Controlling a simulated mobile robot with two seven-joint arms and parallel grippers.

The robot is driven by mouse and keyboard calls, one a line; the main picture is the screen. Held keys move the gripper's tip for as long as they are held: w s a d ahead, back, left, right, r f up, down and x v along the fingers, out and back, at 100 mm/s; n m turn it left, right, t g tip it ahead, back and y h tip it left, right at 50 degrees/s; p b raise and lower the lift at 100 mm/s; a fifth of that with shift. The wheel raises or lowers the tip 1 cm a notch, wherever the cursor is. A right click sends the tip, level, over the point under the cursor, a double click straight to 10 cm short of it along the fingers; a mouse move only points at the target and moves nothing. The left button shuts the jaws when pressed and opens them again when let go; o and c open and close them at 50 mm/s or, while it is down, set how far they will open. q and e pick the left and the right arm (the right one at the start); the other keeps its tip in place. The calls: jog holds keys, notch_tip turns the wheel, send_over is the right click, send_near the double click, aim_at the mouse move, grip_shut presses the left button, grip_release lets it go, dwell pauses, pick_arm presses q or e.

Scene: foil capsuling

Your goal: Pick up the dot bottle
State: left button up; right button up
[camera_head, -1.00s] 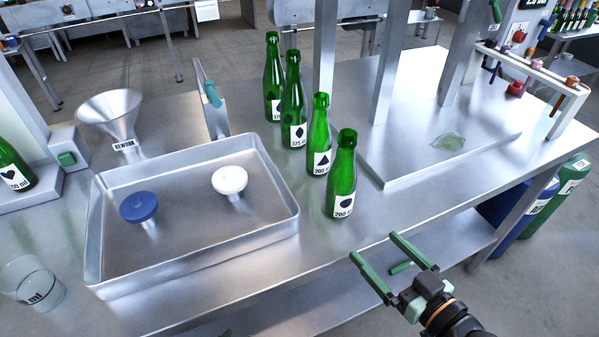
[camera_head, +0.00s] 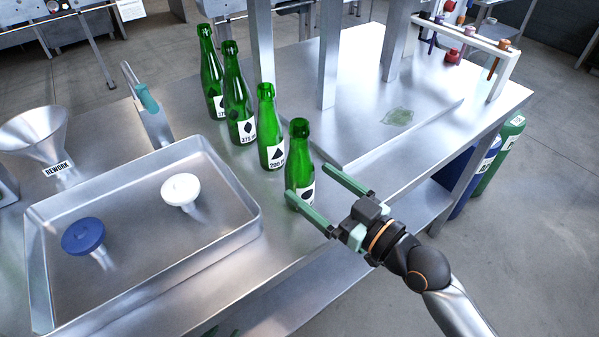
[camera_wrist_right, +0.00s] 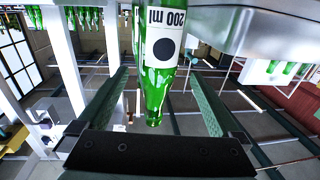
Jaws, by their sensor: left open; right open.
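The dot bottle (camera_head: 301,152) is green glass with a white label bearing a black dot. It stands upright on the steel table, nearest me in a row of green bottles. My right gripper (camera_head: 308,182) is open, its fingertips on either side of the bottle's lower body; one finger hides part of the label. In the right wrist view the bottle (camera_wrist_right: 163,48) appears upside down, centred between the two fingers (camera_wrist_right: 158,80), with "200 ml" legible. I cannot tell if either finger touches it. My left gripper is not in view.
A triangle-label bottle (camera_head: 269,130) stands close behind, with a diamond-label bottle (camera_head: 237,100) and another bottle (camera_head: 210,75) farther back. Metal posts (camera_head: 329,60) rise behind on the right.

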aim_at(311, 180)
jog(key=x, duration=0.5)
jog(key=shift+d, duration=0.1)
jog(key=shift+c, duration=0.4)
grip_shut()
